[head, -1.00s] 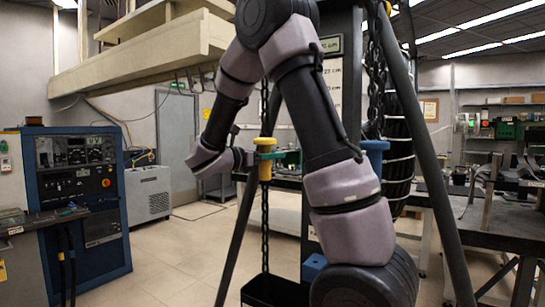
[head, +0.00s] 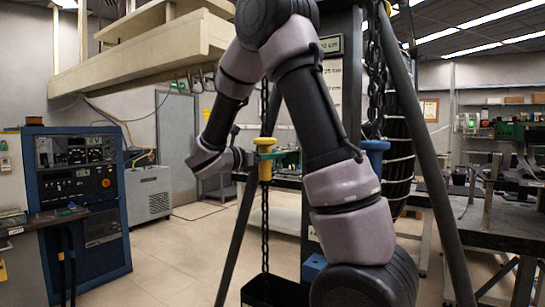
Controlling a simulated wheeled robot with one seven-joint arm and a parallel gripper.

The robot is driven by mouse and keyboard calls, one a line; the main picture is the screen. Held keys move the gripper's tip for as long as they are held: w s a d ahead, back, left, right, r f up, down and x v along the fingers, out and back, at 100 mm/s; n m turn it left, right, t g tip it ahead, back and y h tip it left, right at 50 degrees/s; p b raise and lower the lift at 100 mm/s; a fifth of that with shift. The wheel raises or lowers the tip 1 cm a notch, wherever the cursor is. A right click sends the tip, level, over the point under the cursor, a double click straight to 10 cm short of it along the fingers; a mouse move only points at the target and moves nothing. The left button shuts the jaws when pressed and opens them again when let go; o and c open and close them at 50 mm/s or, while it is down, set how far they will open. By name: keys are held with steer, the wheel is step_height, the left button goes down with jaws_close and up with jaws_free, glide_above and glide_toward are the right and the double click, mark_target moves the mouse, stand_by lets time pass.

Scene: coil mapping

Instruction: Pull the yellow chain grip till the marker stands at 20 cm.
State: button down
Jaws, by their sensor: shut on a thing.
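The yellow chain grip (head: 265,172) hangs upright on a dark chain (head: 265,225), left of the black frame post. My gripper (head: 266,155) comes in from the left and is shut on the yellow grip near its upper part. A pale scale board (head: 332,74) with cm labels stands behind my arm, which covers much of it. A small framed plate (head: 331,45) above it ends in "cm"; its number is partly hidden. I cannot make out the marker. A blue grip (head: 375,147) hangs on another chain (head: 376,75) to the right.
Slanting frame legs stand at left (head: 236,235) and right (head: 432,165). A dark bin (head: 270,290) sits below the yellow grip's chain. A black coil (head: 398,160) is behind the blue grip. A blue control cabinet (head: 80,190) stands at left, with open floor (head: 165,255) between.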

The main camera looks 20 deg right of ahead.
steer(key=shift+f, duration=0.1)
stand_by(0.3)
step_height(320, 180, down, 20)
steer(key=shift+r, duration=0.2)
stand_by(0.4)
steer(key=shift+c, duration=2)
jaws_free()
steer(key=shift+r, duration=0.1)
steer(key=shift+a, duration=0.1)
steer(key=v, duration=1)
steer(key=shift+a, duration=0.35)
steer(key=shift+s, duration=0.1)
